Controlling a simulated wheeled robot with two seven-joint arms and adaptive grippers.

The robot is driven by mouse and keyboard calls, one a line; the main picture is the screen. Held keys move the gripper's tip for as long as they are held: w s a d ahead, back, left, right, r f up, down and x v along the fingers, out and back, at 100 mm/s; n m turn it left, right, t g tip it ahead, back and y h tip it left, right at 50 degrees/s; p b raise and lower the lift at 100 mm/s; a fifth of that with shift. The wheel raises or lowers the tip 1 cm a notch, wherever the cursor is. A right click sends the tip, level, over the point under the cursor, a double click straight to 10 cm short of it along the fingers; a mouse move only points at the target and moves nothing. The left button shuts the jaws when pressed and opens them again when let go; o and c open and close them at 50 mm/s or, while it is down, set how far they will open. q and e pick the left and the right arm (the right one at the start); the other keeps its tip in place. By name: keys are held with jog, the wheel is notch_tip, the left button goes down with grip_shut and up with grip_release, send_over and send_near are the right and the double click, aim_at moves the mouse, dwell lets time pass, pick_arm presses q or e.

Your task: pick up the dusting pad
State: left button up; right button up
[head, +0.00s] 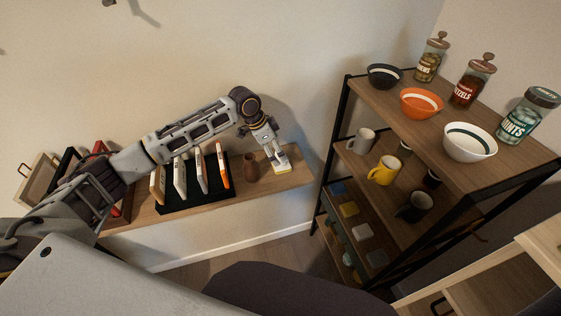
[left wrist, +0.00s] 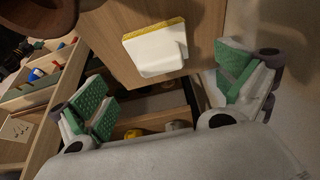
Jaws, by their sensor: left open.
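The dusting pad (head: 283,169) is white with a yellow layer and lies near the right end of a wall-mounted wooden shelf. In the left wrist view the pad (left wrist: 158,52) shows its white body and yellow far edge, lying on the wood. My left gripper (head: 273,150) is just above the pad. In the left wrist view my left gripper (left wrist: 163,88) is open, with its green-lined fingers spread wide to either side and nothing between them. The pad appears ahead of the fingers, apart from them. My right gripper is not in view.
A brown vase (head: 251,167) stands just left of the pad. Several upright books (head: 200,172) on a dark mat and picture frames (head: 35,180) are further left. A black-framed rack (head: 344,120) with bowls, jars and mugs stands to the right. The wall is close behind.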

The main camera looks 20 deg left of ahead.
pick_arm(q)
jog(key=shift+f, duration=0.15)
jog(key=shift+x, duration=0.85)
jog(key=shift+p+x, duration=0.5)
jog(key=shift+x, duration=1.25)
jog(key=c, duration=1.2)
jog(key=shift+c, duration=0.2)
notch_tip(320, 180, up, 10)
jog(key=shift+r+b, duration=0.1)
jog(key=shift+b, duration=0.5)
